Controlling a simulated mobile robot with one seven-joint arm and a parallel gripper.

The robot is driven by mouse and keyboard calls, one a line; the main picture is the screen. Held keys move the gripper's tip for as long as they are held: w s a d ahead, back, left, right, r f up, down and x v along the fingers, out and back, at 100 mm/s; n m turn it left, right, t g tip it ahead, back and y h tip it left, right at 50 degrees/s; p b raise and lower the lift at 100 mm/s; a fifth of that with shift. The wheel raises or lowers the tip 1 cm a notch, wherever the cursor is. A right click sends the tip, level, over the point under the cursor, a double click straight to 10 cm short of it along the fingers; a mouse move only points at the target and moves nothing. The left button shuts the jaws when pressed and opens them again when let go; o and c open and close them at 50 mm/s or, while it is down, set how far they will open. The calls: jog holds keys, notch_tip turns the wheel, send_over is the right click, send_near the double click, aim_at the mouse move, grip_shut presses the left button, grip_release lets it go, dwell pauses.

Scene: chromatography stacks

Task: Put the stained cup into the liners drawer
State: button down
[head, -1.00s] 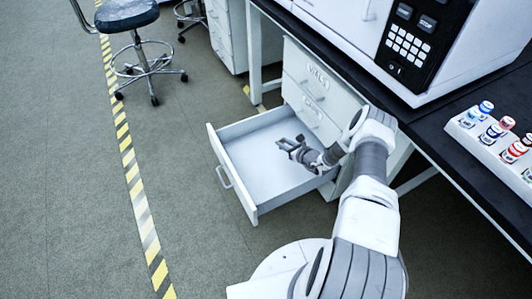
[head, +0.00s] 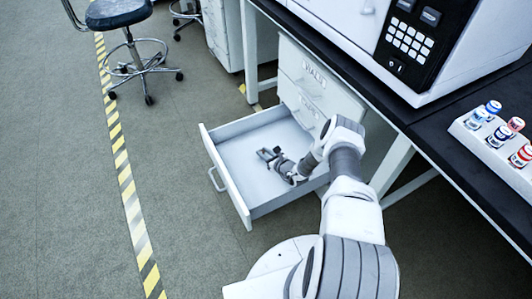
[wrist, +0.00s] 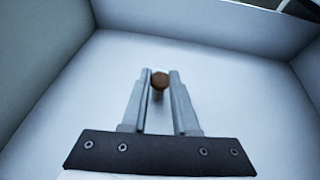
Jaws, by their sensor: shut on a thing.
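My gripper (head: 270,155) reaches down into an open white drawer (head: 208,147), the lowest of its cabinet. In the wrist view, my gripper (wrist: 160,80) is shut on a small round thing with a brown top, which I take to be the stained cup (wrist: 160,79). The cup sits between the fingertips, above or at the drawer floor; I cannot tell whether it touches. The rest of the drawer (wrist: 240,95) looks empty. In the head view the cup is too small to make out. No label is readable on the open drawer.
Labelled closed drawers (head: 312,85) stand above the open one. A black bench (head: 425,135) carries an instrument with a keypad (head: 408,38) and a white rack (head: 490,150) of capped vials. A stool (head: 130,50) stands at the upper left. The floor left of the drawer is clear.

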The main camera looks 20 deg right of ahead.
jog(key=shift+f, duration=0.1)
jog(key=shift+f, duration=0.15)
jog(key=c, duration=0.7)
grip_release()
